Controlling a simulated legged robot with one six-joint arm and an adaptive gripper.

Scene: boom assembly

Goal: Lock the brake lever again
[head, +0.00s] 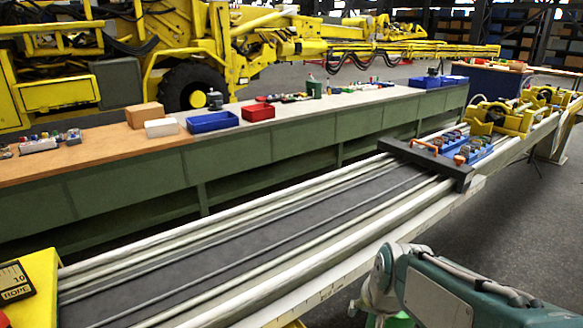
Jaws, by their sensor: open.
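A dark carriage block (425,160) sits across the long rail assembly (250,235), toward its far right end. An orange handle-like bar (424,147) stands on the block's left part, and a small orange piece (460,159) shows near its right end. Either could be the brake lever; I cannot tell which, nor whether it is locked. Blue parts with round grey tops (465,145) sit just behind the block. A teal and grey link of my arm fills the lower right, well short of the carriage. My gripper is not distinguishable in the head view.
A long green workbench (130,190) runs behind the rail, carrying blue bins (212,122), a red bin (258,111) and boxes. Yellow machine parts (500,118) sit on the rail's far end. A yellow block (28,290) stands lower left. Dark floor (525,215) right of the rail is clear.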

